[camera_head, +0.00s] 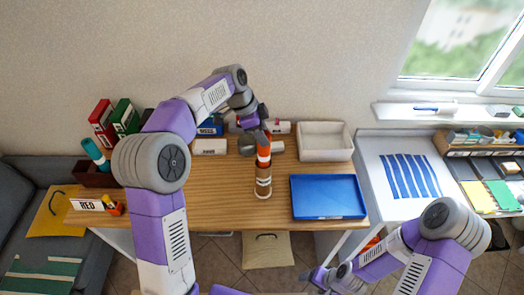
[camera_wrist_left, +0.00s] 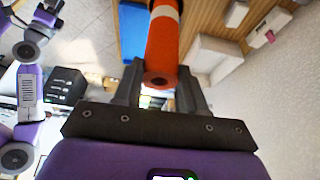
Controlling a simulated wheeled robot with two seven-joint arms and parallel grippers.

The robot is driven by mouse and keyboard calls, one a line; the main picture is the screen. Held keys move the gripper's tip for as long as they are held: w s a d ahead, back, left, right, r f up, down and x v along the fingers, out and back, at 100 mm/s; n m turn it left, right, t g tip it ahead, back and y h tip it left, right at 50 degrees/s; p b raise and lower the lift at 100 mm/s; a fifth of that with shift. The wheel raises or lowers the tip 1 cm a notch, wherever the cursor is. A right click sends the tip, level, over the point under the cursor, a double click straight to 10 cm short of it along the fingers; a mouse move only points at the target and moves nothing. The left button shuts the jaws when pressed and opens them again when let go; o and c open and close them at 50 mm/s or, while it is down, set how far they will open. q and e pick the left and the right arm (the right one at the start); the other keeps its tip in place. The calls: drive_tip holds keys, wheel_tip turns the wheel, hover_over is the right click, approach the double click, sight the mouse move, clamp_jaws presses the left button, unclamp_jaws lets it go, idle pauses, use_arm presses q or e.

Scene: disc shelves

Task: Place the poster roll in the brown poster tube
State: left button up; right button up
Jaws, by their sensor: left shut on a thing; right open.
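The orange poster roll (camera_head: 263,147) with a white band is upright in my left gripper (camera_head: 262,134). In the left wrist view the roll (camera_wrist_left: 163,45) sits between the two fingers of that gripper (camera_wrist_left: 161,88), which is shut on it. The brown poster tube (camera_head: 263,184), with pale bands, stands upright near the front edge of the table, directly below the roll. The roll's lower end meets the tube's mouth in the head view; how far inside it is, I cannot tell. My right gripper (camera_head: 326,278) is open and empty, low in front of the table.
A blue tray (camera_head: 328,197) lies right of the tube, with a white bin (camera_head: 325,142) behind it. White labelled blocks (camera_head: 210,146) stand at the back. Red and green binders (camera_head: 103,121) and a RED sign (camera_head: 88,205) are at the left. The table left of the tube is clear.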

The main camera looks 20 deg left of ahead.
use_arm(q)
wheel_tip(320, 180, down, 7)
drive_tip(key=shift+b, duration=0.3)
drive_tip(key=o, duration=1.1)
drive_tip(key=shift+r, duration=0.15)
drive_tip(key=shift+c, duration=0.2)
drive_tip(key=shift+r, duration=0.1)
drive_tip(key=p+v, duration=0.1)
drive_tip(key=v, duration=1.1)
